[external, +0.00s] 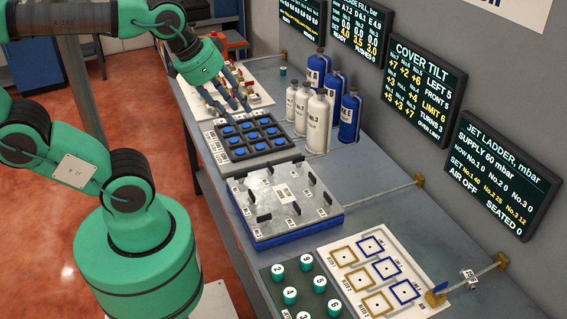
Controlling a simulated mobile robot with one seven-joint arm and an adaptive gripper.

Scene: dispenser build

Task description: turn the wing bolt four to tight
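The cover plate (278,186) is a silver metal plate on a blue base, in the middle of the bench. Several black wing bolts stand on it, such as one (264,218) near its front left corner and one (326,198) at its right. Their number labels are too small to read, so I cannot tell which is number four. My gripper (232,106) points down above the far end of the tray of blue-topped pieces, beyond the cover and apart from it. Its dark fingers look spread, with nothing visible between them.
The black tray (262,155) of blue pieces lies beyond the cover. White and blue bottles (318,124) stand by the wall. Target boards and green numbered caps (306,261) lie nearer. The cover tilt screen (423,84) reads left 5, front 5, limit 6, turns 3, over limit.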

